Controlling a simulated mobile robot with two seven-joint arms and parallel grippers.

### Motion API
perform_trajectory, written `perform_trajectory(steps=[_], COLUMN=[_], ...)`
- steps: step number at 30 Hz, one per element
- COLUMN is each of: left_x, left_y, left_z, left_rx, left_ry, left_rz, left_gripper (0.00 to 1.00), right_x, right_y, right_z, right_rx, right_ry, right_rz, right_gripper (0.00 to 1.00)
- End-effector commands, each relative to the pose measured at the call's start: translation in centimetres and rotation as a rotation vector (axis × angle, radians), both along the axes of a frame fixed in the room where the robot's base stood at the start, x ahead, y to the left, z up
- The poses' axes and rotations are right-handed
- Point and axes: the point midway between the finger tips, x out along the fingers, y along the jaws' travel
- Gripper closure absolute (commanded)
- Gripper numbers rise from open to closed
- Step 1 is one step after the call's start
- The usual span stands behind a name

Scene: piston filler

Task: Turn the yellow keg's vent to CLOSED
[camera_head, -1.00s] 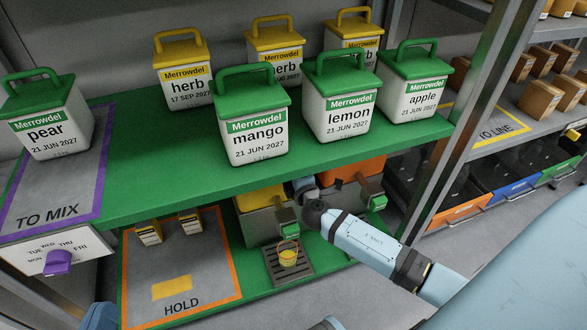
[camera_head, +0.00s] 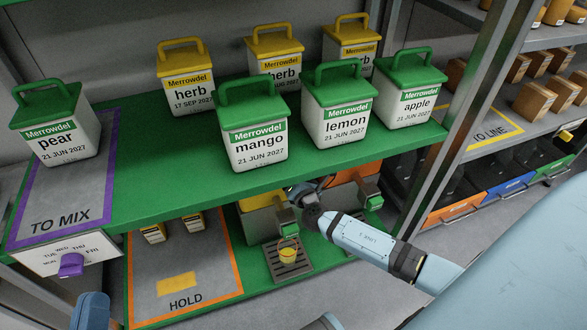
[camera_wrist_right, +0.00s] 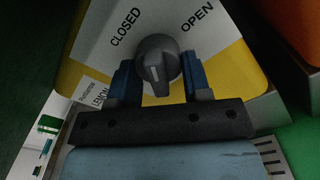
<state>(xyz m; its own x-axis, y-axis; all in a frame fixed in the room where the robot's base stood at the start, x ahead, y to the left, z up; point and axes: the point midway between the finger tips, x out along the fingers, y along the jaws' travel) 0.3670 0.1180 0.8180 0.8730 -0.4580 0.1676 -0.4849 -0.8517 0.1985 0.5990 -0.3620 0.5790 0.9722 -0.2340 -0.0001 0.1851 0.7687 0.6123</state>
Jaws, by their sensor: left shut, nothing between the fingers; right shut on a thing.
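The yellow keg (camera_head: 257,224) stands on the lower shelf, partly hidden under the green shelf; its yellow front fills the right wrist view (camera_wrist_right: 232,66). Its grey vent knob (camera_wrist_right: 157,62) lies below a white label with CLOSED at upper left and OPEN at upper right. A pale mark on the knob points roughly upward, between the two words. My right gripper (camera_wrist_right: 159,82) has its blue fingers on both sides of the knob, shut on it. In the head view its fingers are largely hidden beneath the shelf. My left gripper (camera_head: 90,311) is shut and empty at the lower left edge.
Green-lidded and yellow-lidded tubs stand on the green shelf (camera_head: 178,182) above. The grey HOLD mat (camera_head: 212,270) lies left.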

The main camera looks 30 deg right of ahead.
Motion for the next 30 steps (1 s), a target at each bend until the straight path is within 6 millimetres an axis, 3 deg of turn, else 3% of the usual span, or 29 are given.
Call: perform_trajectory(steps=[4, 18, 30], left_x=[-0.2, 0.3, 0.0], left_y=[0.1, 1.7, 2.5], left_z=[1.7, -3.3, -5.5], left_rx=[-0.018, 0.131, 0.188], left_ry=[-0.039, 0.182, 0.271], left_rz=[0.010, 0.060, 0.076], left_gripper=[1.00, 1.00, 1.00], right_x=[-0.1, -0.1, -0.2], right_y=[0.0, -0.3, -0.4], right_z=[0.2, 0.0, -0.2], right_rx=[-0.135, -0.507, -0.644], right_ry=[0.035, 0.124, 0.156], right_rz=[0.002, 0.002, 0.001], right_gripper=[0.79, 0.79, 0.79])
